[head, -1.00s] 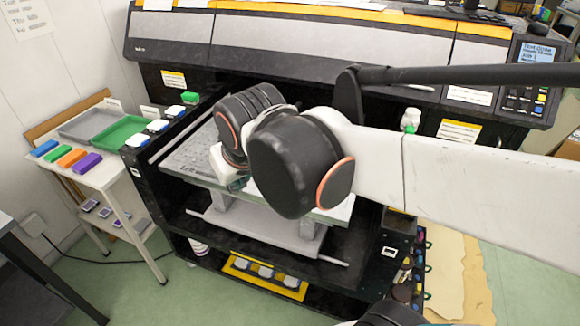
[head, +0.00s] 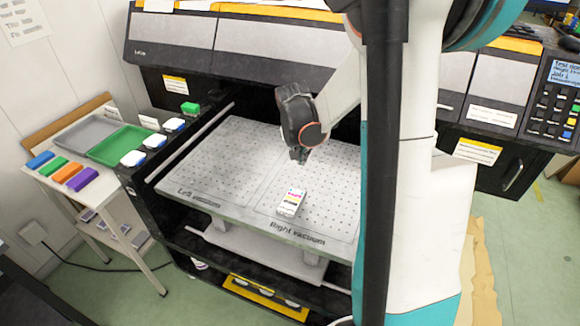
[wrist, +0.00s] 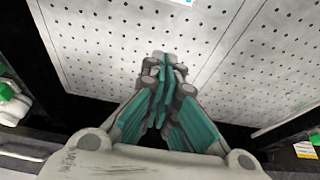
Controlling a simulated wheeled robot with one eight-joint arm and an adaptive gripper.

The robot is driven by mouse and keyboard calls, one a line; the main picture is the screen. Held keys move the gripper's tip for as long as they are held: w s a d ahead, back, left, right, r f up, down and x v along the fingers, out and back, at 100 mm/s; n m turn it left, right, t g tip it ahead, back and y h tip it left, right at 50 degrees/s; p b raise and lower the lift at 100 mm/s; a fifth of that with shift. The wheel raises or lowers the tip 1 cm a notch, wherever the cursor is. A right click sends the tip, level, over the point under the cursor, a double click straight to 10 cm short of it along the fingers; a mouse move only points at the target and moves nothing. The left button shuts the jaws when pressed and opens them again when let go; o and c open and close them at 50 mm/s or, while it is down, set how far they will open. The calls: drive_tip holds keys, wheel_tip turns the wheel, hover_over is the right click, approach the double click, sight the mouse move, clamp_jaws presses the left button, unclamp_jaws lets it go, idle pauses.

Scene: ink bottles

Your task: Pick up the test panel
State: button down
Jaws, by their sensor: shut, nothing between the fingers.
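The test panel (head: 291,203), a small white piece with a coloured print, lies on the perforated bed near the front, on the part marked "Right vacuum". A sliver of what looks like it shows at the top edge of the wrist view (wrist: 182,2). My gripper (head: 300,158) is above the bed, behind the panel and apart from it. In the wrist view my gripper (wrist: 163,65) has its fingers together with nothing between them.
The printer's flat bed (head: 215,165) is otherwise bare. A side table holds a green tray (head: 122,140), a grey tray (head: 80,135) and coloured blocks (head: 82,179). A control panel (head: 550,95) is at right.

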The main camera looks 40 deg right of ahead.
sight(290, 206)
drive_tip(key=b+x, duration=0.3)
drive_tip(key=x, duration=0.7)
drive_tip(key=shift+s+d, duration=0.1)
drive_tip(key=shift+d, duration=0.05)
drive_tip(key=shift+f+b, duration=0.3)
drive_tip(key=shift+b, duration=0.05)
drive_tip(key=shift+s+a+r+b, duration=0.1)
drive_tip(key=shift+s+a, duration=0.25)
drive_tip(key=shift+a, duration=0.2)
drive_tip(key=shift+s+a+b, duration=0.15)
drive_tip(key=shift+s+a, duration=0.15)
drive_tip(key=shift+a, duration=0.3)
drive_tip(key=shift+s+a+r+b, duration=0.1)
drive_tip(key=shift+s+a, duration=0.25)
drive_tip(key=shift+a, duration=0.2)
drive_tip(key=s+a, duration=0.1)
drive_tip(key=a, duration=0.2)
drive_tip(key=s+a, duration=0.2)
drive_tip(key=a, duration=0.1)
drive_tip(key=s+a, duration=0.2)
drive_tip(key=a, duration=0.1)
drive_tip(key=shift+s+a+b, duration=0.2)
drive_tip(key=shift+s+b, duration=0.05)
drive_tip(key=shift+b, duration=0.15)
drive_tip(key=shift+d, duration=0.1)
